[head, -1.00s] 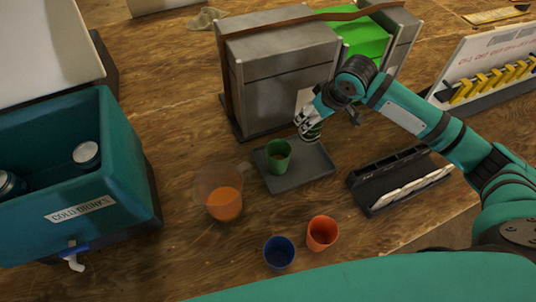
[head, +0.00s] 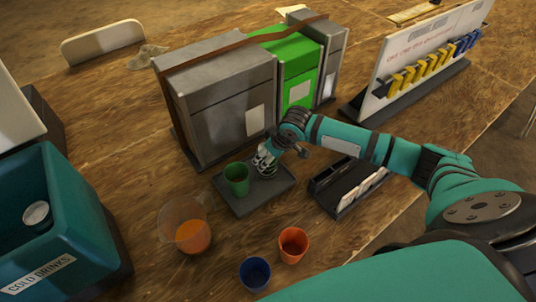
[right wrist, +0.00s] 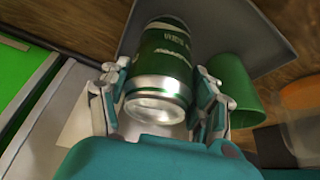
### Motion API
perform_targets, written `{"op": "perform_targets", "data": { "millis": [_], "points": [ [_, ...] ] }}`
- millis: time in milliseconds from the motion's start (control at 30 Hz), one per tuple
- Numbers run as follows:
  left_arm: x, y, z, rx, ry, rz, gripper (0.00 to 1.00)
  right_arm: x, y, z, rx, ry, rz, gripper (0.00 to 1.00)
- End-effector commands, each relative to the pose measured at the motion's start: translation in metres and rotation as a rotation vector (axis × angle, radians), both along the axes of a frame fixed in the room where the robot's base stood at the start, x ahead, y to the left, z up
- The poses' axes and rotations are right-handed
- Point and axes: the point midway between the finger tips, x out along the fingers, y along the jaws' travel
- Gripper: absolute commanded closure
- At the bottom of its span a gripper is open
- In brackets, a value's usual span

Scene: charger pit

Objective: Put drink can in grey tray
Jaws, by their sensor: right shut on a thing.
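The green drink can (right wrist: 160,70) is between the fingers of my right gripper (right wrist: 160,95) in the right wrist view, its silver end toward the camera. In the head view my right gripper (head: 265,163) is over the back right part of the grey tray (head: 262,198) and mostly hides the can. The tray shows behind the can in the right wrist view (right wrist: 225,25). I cannot tell whether the can touches the tray. My left gripper is not in view.
A green cup (head: 237,179) stands on the tray, close beside the gripper. An orange-filled pitcher (head: 187,232), a blue cup (head: 255,272) and an orange cup (head: 292,245) stand in front. Grey bins (head: 225,100) are behind; a black holder (head: 343,190) is at right.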

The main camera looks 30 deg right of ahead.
Motion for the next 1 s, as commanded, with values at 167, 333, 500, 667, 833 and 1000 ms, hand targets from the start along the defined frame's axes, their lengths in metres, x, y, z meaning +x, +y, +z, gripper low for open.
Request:
{"op": "perform_targets", "data": {
  "millis": [167,333,500,667,833,1000],
  "points": [
    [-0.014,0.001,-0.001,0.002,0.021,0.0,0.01,0.0,0.0,-0.001,0.0,0.0,0.0,0.35],
    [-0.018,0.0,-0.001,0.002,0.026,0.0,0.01,0.0,0.0,-0.001,0.0,0.0,0.0,0.13],
    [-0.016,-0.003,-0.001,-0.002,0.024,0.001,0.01,0.0,0.0,-0.001,0.0,0.0,0.0,0.13],
    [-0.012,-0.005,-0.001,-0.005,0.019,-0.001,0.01,0.0,0.0,0.002,0.0,-0.001,0.0,0.13],
    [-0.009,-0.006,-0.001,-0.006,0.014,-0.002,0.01,-0.008,-0.004,0.023,-0.001,-0.004,0.001,0.13],
    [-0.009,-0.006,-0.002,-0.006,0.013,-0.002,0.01,-0.023,-0.009,0.056,-0.002,-0.004,0.002,0.13]
  ]
}}
